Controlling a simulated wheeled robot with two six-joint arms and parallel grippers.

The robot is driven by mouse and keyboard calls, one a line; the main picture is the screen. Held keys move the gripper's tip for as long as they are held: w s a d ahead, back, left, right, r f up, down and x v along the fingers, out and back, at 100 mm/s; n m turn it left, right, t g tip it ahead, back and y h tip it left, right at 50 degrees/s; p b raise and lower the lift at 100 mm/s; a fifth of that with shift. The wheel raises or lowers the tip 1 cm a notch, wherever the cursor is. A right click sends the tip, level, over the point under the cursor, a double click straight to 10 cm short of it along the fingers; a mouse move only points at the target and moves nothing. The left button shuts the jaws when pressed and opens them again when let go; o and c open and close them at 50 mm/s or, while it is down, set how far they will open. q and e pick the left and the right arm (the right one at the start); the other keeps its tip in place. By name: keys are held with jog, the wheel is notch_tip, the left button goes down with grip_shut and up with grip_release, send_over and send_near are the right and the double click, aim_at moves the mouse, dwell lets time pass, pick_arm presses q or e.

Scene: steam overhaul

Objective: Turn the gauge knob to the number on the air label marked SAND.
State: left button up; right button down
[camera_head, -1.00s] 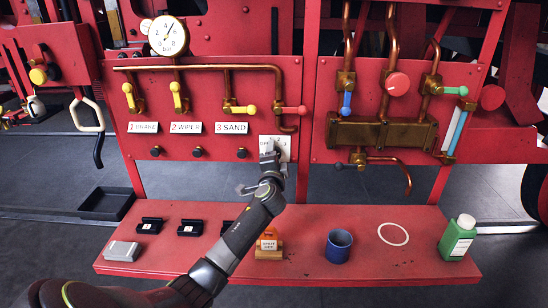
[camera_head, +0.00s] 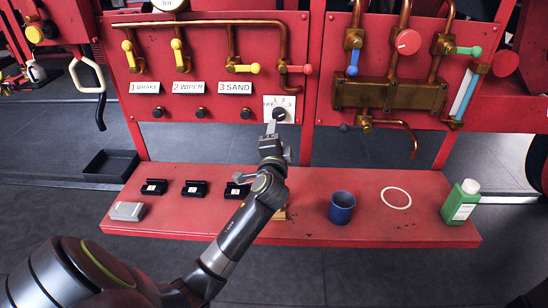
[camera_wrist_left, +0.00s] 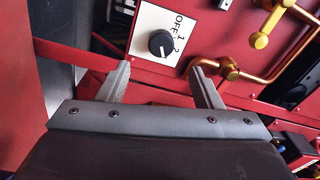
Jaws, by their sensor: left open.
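The gauge knob (camera_head: 279,114) is a dark round knob on a white plate (camera_head: 291,101), on the red panel right of the SAND label. The label (camera_head: 235,87) reads "3 SAND". In the left wrist view the knob (camera_wrist_left: 161,43) has a white pointer mark, and OFF, 1 and 2 show on its plate (camera_wrist_left: 149,22). I cannot tell which number the mark points at. My left gripper (camera_head: 271,130) is just below the knob in the head view. In the wrist view its fingers (camera_wrist_left: 162,80) are open and empty, apart from the knob. My right gripper is not in view.
Labels for brake (camera_head: 145,87) and wiper (camera_head: 188,87) sit left, under yellow valve handles. The red shelf (camera_head: 318,190) below holds a blue cup (camera_head: 342,207) and green bottle (camera_head: 461,202).

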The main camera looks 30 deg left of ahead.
pick_arm(q)
jog(key=v, duration=0.7)
jog(key=shift+b, duration=0.45)
